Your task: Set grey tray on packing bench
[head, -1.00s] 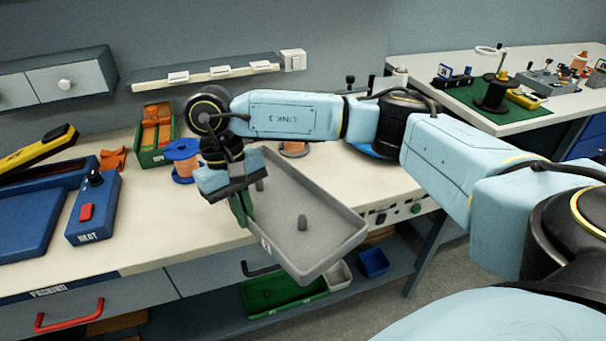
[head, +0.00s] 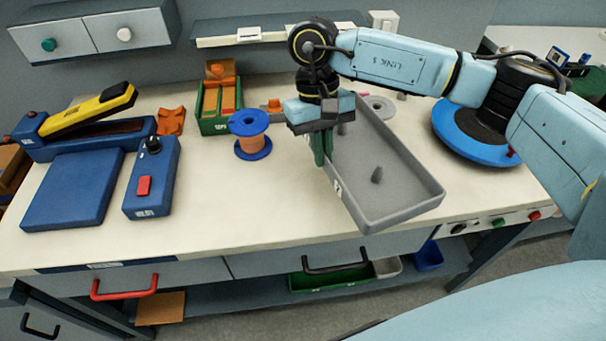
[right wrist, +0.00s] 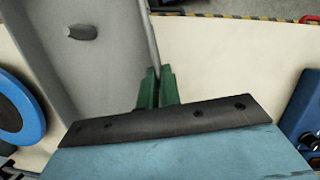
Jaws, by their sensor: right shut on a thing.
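The grey tray (head: 388,199) is a shallow rectangular tray with small upright pegs inside. My right gripper (head: 320,155) is shut on the tray's left side wall, with its green fingers pointing down. The tray hangs over the right part of the packing bench (head: 260,205), its near corner around the bench's front edge. I cannot tell whether its underside touches the bench. In the right wrist view the green fingers (right wrist: 157,92) pinch the wall of the tray (right wrist: 95,70). My left gripper is not in view.
A blue and orange spool (head: 252,140) stands left of the tray. A green bin (head: 216,108), a blue heat box (head: 151,185) and a blue sealer with yellow arm (head: 90,108) are further left. A blue disc (head: 455,140) lies right. Bare bench lies between heat box and tray.

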